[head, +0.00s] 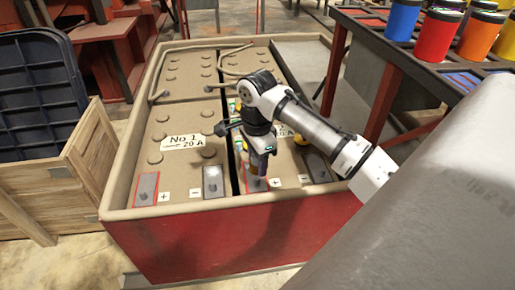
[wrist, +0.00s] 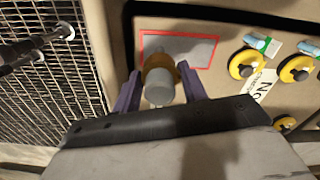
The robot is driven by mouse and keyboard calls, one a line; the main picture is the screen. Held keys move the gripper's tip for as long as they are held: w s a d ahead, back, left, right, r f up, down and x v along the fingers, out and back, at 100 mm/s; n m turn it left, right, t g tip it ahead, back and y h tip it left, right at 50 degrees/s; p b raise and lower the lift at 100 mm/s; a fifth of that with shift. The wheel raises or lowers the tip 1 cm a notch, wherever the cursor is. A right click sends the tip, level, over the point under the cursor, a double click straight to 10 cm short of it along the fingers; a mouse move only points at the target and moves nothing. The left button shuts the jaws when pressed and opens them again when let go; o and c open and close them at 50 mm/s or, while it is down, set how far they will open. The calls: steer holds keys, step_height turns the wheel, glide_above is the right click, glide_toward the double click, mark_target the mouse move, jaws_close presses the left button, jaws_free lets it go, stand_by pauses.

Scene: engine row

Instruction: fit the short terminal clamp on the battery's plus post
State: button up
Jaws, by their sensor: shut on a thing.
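My gripper (head: 259,165) is low over the front of the tan battery top (head: 177,116), at a red-outlined pad beside a plus label (head: 275,182). In the wrist view its two purple fingers stand on either side of a short piece (wrist: 160,86) with a grey round end and a brass-coloured band, taken as the clamp, and are shut on it. The red-outlined plus pad (wrist: 200,50) lies just beyond it. The post is hidden behind the piece, and I cannot tell whether the clamp sits around it or above it.
Yellow round caps (wrist: 242,63) with blue-green parts are close to the gripper's right in the wrist view. A wire grille (wrist: 45,85) is at left. Another plus pad (head: 146,189) and a minus pad (head: 212,182) are left on the battery. Coloured cans (head: 437,34) stand at right.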

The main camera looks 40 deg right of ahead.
mark_target(257, 178)
steer(key=shift+f, duration=2.75)
steer(key=o, duration=1.2)
step_height(257, 178, up, 14)
steer(key=p, duration=0.4)
steer(key=shift+f+p, duration=0.1)
steer(key=shift+p, duration=0.2)
